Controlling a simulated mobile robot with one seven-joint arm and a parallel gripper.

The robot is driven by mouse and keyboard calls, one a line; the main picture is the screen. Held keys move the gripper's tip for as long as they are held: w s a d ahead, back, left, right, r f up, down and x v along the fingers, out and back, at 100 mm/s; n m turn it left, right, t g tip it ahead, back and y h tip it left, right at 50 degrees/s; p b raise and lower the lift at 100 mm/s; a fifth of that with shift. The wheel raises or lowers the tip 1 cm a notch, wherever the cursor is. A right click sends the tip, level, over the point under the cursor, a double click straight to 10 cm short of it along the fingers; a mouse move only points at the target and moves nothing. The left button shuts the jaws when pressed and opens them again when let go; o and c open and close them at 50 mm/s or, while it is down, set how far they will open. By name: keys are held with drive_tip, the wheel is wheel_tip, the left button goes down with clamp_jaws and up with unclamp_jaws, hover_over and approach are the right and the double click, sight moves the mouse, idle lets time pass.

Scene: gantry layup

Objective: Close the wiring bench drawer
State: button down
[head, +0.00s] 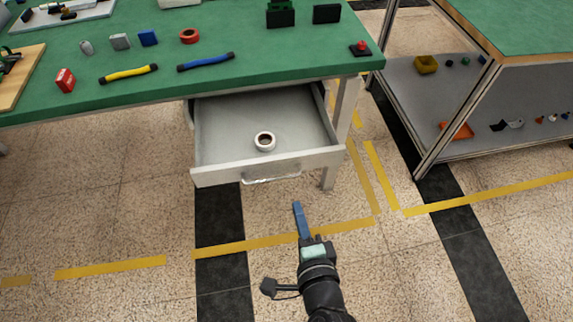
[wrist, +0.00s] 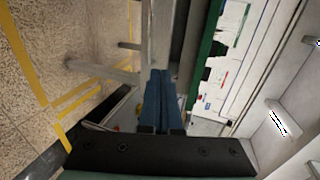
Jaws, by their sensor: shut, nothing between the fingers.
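The wiring bench (head: 130,100) has a green top, and its grey drawer (head: 225,120) is pulled well out below the front edge. A white roll of tape (head: 265,141) lies inside the drawer. A metal handle (head: 271,179) is on the drawer front. My gripper (head: 297,207) has blue fingers, is shut and empty, and is in front of the drawer, apart from the handle in the head view. In the wrist view the shut fingers (wrist: 160,75) point toward the bench; the drawer is hard to make out there.
On the bench top lie a yellow tool (head: 129,74), a blue tool (head: 206,62), a red tape roll (head: 189,36) and a red button box (head: 361,49). A second bench with a lower shelf (head: 405,85) stands at right. The floor before the drawer is clear.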

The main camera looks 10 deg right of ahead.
sight(284, 161)
drive_tip(key=x, duration=0.4)
drive_tip(key=b+x, duration=0.1)
drive_tip(key=x, duration=0.3)
drive_tip(key=r+x, duration=0.1)
drive_tip(key=x, duration=0.3)
drive_tip(key=shift+w+b, duration=0.25)
drive_tip(key=shift+b, duration=0.05)
drive_tip(key=shift+w, duration=0.4)
